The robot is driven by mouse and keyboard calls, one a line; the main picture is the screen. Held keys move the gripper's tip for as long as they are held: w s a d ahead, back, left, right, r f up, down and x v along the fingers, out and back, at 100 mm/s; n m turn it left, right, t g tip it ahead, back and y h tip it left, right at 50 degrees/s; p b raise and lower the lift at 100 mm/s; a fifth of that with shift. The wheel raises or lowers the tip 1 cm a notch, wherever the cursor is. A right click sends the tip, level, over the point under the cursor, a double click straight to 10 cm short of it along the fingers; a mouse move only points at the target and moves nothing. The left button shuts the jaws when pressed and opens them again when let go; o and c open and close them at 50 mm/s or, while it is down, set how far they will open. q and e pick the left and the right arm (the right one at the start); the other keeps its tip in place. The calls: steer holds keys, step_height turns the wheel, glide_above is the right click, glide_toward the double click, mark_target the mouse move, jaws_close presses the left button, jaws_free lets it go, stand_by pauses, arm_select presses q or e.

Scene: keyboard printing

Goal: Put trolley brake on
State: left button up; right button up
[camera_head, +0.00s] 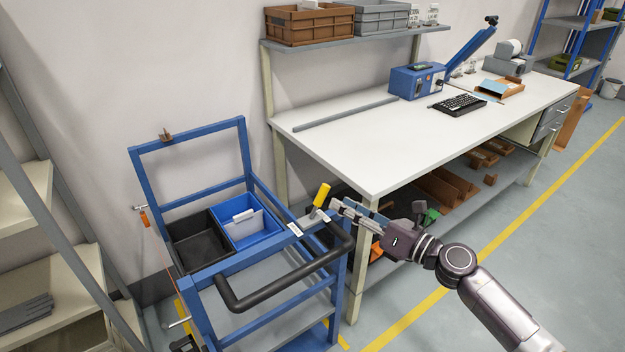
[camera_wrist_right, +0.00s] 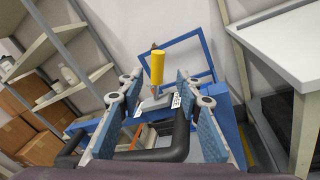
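The trolley (camera_head: 248,265) is a blue frame with a black push handle (camera_head: 290,277), standing at the left end of the workbench. Its brake lever, with a yellow grip (camera_head: 321,195), stands up and leans slightly right on a grey plate at the trolley's right corner. In the right wrist view the yellow grip (camera_wrist_right: 157,67) is upright near the picture's middle. My right gripper (camera_head: 338,205) is open and empty, just right of the lever. In the wrist view its fingers (camera_wrist_right: 158,88) flank the lever, which seems at or just past the tips. My left gripper is not in view.
The trolley carries a black bin (camera_head: 200,245) and a blue bin (camera_head: 243,224). The white workbench (camera_head: 390,150) stands close behind my right gripper, with a keyboard (camera_head: 459,104) on it. A shelf rack (camera_head: 45,200) stands left. The floor at right is clear.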

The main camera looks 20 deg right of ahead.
mark_target(323, 194)
steer(key=shift+w+a+r+p, duration=0.3)
steer(key=shift+w+a+p, duration=0.05)
steer(key=shift+w+a, duration=0.15)
steer(key=shift+p+x, duration=0.35)
steer(key=shift+x, duration=0.85)
steer(key=x, duration=0.2)
steer(key=shift+w+a+f, duration=0.1)
steer(key=shift+w+f, duration=0.05)
steer(key=shift+w, duration=0.1)
steer(key=shift+w+a, duration=0.3)
steer(key=shift+w, duration=0.05)
steer(key=shift+c, duration=1.2)
steer(key=c, duration=0.5)
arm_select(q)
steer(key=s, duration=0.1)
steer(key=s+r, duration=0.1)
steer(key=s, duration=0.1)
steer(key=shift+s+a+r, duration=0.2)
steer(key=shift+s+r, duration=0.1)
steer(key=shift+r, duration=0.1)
arm_select(e)
jaws_close()
